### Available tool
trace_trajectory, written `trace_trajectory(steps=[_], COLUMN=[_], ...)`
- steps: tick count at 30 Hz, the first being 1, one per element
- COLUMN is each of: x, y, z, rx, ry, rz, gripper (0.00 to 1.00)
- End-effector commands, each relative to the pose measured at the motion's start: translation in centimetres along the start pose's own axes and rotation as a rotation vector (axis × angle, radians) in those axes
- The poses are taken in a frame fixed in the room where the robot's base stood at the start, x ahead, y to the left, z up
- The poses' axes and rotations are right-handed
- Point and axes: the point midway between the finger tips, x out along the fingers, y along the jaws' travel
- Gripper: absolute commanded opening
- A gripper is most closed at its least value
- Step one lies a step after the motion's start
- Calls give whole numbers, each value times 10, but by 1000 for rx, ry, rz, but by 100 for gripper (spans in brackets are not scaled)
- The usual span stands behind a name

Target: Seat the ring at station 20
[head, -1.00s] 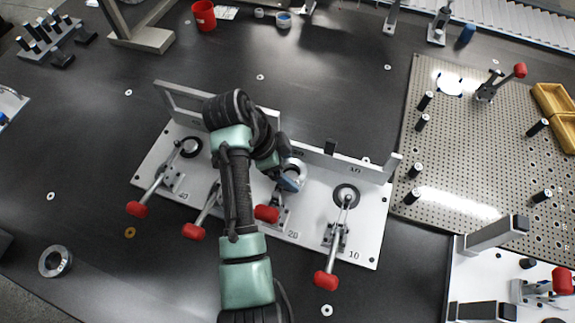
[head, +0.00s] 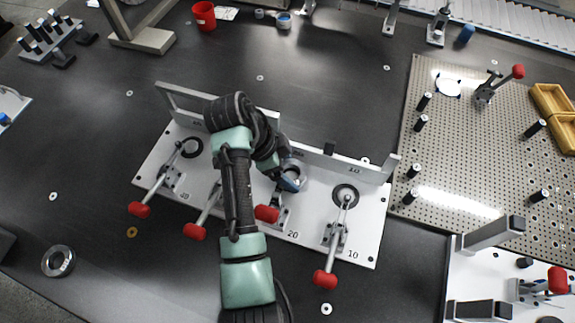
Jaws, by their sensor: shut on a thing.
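A white fixture plate (head: 367,249) with numbered stations lies mid-table. Station 20 (head: 293,234) has its label at the plate's front edge and a red-handled clamp (head: 267,214). My gripper (head: 291,183) is at station 20, behind that clamp, shut on a grey metal ring (head: 295,170). The ring is partly hidden by my gripper; I cannot tell whether it touches the plate. Another grey ring (head: 58,261) lies loose on the table at the front left. Station 10 at the right has a dark round seat (head: 346,195) under its clamp.
More red-handled clamps (head: 325,279) stand along the plate's front. A raised rail (head: 335,160) runs behind the stations. A perforated board (head: 460,150) with black posts is at the right. A red cup (head: 203,15) stands at the back. The table behind the rail is mostly clear.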

Motion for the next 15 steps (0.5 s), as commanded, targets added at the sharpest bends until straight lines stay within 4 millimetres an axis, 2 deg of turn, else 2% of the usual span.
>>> trace_trajectory(steps=[15], x=[2], y=[0], z=[1], rx=[1], ry=[1], rz=[-1], gripper=[0])
